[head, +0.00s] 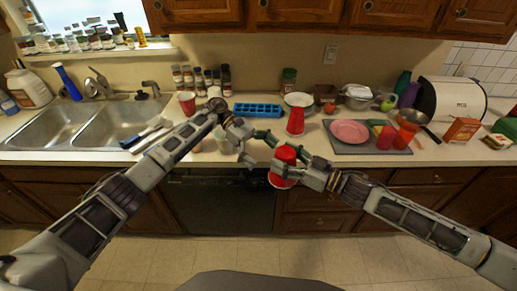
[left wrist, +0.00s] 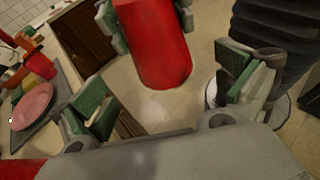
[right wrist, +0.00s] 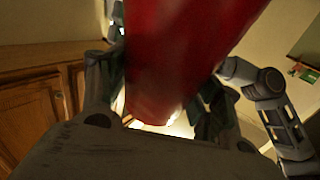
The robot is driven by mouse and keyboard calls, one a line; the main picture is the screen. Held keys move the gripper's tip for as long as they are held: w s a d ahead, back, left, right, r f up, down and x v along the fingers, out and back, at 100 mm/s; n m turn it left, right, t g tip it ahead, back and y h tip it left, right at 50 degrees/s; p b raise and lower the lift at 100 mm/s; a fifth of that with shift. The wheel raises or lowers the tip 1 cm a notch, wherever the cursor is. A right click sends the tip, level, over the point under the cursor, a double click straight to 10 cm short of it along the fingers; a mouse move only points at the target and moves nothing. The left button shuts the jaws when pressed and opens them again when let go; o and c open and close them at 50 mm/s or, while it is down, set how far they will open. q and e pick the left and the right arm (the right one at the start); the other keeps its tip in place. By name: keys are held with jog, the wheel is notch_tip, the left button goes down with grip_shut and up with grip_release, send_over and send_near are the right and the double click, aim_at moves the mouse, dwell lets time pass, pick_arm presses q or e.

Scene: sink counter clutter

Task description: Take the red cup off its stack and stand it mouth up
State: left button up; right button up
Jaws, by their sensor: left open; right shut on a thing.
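A red cup (head: 285,154) is in my right gripper (head: 290,162), held in the air in front of the counter edge. It looks tilted, and I cannot tell for sure which end is its mouth. In the left wrist view the red cup (left wrist: 155,50) shows between the right fingers. It fills much of the right wrist view (right wrist: 180,60). My left gripper (head: 256,147) is open and empty just left of the cup, with its fingers (left wrist: 165,95) apart and not on it. Another red cup (head: 296,122) stands on the counter behind, looking mouth down.
A blue ice tray (head: 257,110) and a white bowl (head: 298,100) are behind. A grey board (head: 345,148) with a pink plate (head: 349,131) lies to the right. Another red cup (head: 187,104) stands back left, near the sink (head: 100,128). Some counter shows bare between the items.

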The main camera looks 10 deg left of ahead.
aim_at(294, 181)
pick_arm(q)
jog(key=shift+x, duration=4.35)
jog(key=c, duration=0.9)
pick_arm(e)
jog(key=o, duration=0.8)
jog(key=shift+d, duration=0.1)
jog(key=shift+v, duration=5.9)
